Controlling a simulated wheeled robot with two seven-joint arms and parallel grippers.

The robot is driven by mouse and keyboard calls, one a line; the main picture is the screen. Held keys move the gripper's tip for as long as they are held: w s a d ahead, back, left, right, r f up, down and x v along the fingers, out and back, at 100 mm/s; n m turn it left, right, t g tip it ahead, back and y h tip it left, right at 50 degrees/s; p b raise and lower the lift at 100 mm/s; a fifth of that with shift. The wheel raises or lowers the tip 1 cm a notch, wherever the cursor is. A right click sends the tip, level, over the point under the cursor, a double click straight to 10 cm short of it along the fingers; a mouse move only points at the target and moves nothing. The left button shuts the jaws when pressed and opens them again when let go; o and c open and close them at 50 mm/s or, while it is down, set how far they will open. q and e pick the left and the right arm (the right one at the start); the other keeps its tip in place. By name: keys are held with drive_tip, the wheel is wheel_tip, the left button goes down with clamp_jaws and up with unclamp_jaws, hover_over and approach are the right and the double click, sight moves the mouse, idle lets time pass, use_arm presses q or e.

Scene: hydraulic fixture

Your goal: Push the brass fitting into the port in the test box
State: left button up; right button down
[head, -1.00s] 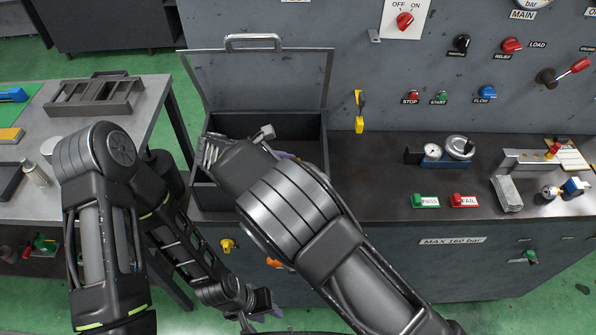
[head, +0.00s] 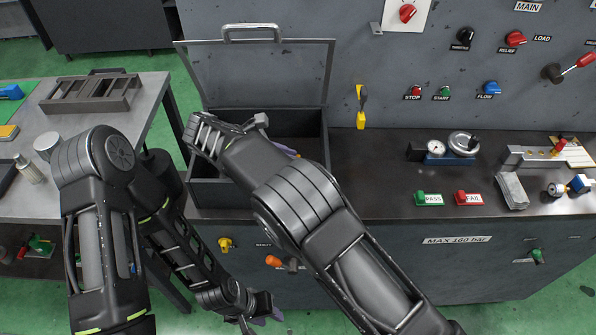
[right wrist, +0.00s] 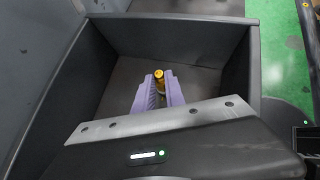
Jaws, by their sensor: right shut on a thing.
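The open test box (head: 325,165) stands on the bench with its lid (head: 262,75) raised behind it. My right arm reaches over the box from the lower right and hides much of its inside. In the right wrist view, my right gripper (right wrist: 161,88) has purple fingers shut on the brass fitting (right wrist: 159,75), whose yellow-gold end shows between the fingertips. They are inside the box's dark walls (right wrist: 195,42). The port cannot be made out in either view. My left gripper (head: 258,312) hangs low in front of the bench, its finger opening unclear.
The panel behind has several knobs and a yellow-handled tool (head: 361,110). On the bench to the right are a gauge (head: 436,149), a PASS block (head: 429,199) and a FAIL block (head: 468,198). A side table (head: 100,122) with a grey rack (head: 90,95) stands left.

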drive_tip(key=c, duration=1.3)
unclamp_jaws()
drive_tip(key=c, duration=0.4)
drive_tip(key=b, duration=0.1)
drive_tip(key=n+t+b, duration=0.1)
drive_tip(key=n+y+b, duration=0.1)
drive_tip(key=shift+s+d+f+t, duration=0.15)
drive_tip(key=shift+s+f+t, duration=0.15)
drive_tip(key=shift+t, duration=0.1)
drive_tip(key=shift+n+b, duration=0.45)
drive_tip(key=shift+n, duration=0.05)
drive_tip(key=shift+r+t+y, duration=0.3)
drive_tip(key=shift+t+y, duration=0.1)
clamp_jaws()
